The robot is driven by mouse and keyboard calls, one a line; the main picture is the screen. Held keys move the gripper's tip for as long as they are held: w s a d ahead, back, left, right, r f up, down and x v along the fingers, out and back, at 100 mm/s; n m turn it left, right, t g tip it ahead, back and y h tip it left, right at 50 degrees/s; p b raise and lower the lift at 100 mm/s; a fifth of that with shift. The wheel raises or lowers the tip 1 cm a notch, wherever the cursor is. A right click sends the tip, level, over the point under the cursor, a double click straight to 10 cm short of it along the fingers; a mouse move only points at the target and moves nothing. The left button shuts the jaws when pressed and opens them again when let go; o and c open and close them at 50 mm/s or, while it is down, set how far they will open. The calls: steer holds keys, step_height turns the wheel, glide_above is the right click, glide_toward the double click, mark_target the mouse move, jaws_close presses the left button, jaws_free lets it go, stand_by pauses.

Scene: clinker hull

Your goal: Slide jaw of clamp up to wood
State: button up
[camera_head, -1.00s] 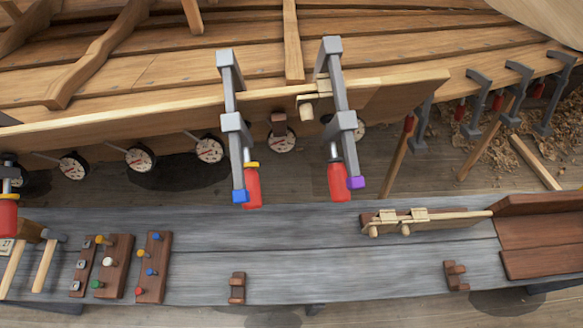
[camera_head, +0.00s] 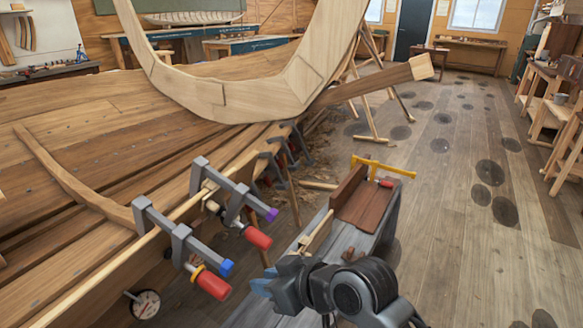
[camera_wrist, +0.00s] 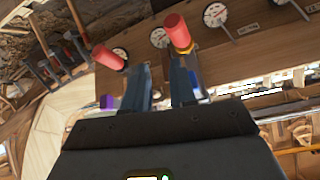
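Two grey bar clamps with red handles sit over the edge of the hull planking in the head view. The nearer, blue-tipped clamp (camera_head: 158,220) has its sliding jaw (camera_head: 180,243) partway along the bar. The farther, purple-tipped clamp (camera_head: 222,182) has its sliding jaw (camera_head: 236,202) partway along too. Whether either jaw touches the wood is unclear. My gripper (camera_head: 262,284) is right of the blue-tipped clamp, apart from it. In the wrist view my gripper (camera_wrist: 160,82) has its fingers apart with nothing between them. Beyond them show the red handles (camera_wrist: 108,57) (camera_wrist: 178,32).
The grey bench (camera_head: 346,242) lies beside and beyond my gripper, with a brown wooden tray (camera_head: 362,205) and a yellow clamp (camera_head: 383,166) at its far end. Round dial gauges (camera_head: 145,304) hang under the plank. Open floor (camera_head: 470,240) lies to the right.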

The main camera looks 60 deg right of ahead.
steer(key=w+d+r+n+g, duration=0.1)
steer(key=w+d+r+n, duration=0.1)
steer(key=w+d+r, duration=0.4)
steer(key=n+g+y, duration=0.1)
steer(key=n+g, duration=0.1)
glide_toward(255, 199)
steer(key=b+x, duration=0.2)
steer(key=shift+d+f+b, duration=0.1)
steer(key=shift+f+b, duration=0.25)
steer(key=shift+b, duration=0.05)
steer(key=shift+b+x, duration=0.9)
steer(key=shift+x, duration=2.05)
steer(key=shift+w+f, duration=0.15)
steer(key=shift+w, duration=0.1)
steer(key=shift+c, duration=0.4)
steer(key=shift+w+a+r, duration=0.1)
steer(key=shift+w+a, duration=0.05)
steer(key=shift+w, duration=0.2)
steer(key=shift+w+a+r, duration=0.1)
steer(key=shift+w+r, duration=0.05)
steer(key=shift+w, duration=0.2)
steer(key=shift+s+p, duration=0.15)
steer(key=shift+p, duration=0.15)
steer(key=shift+s+d+f, duration=0.1)
steer(key=shift+s+f, duration=0.1)
steer(key=shift+s, duration=0.25)
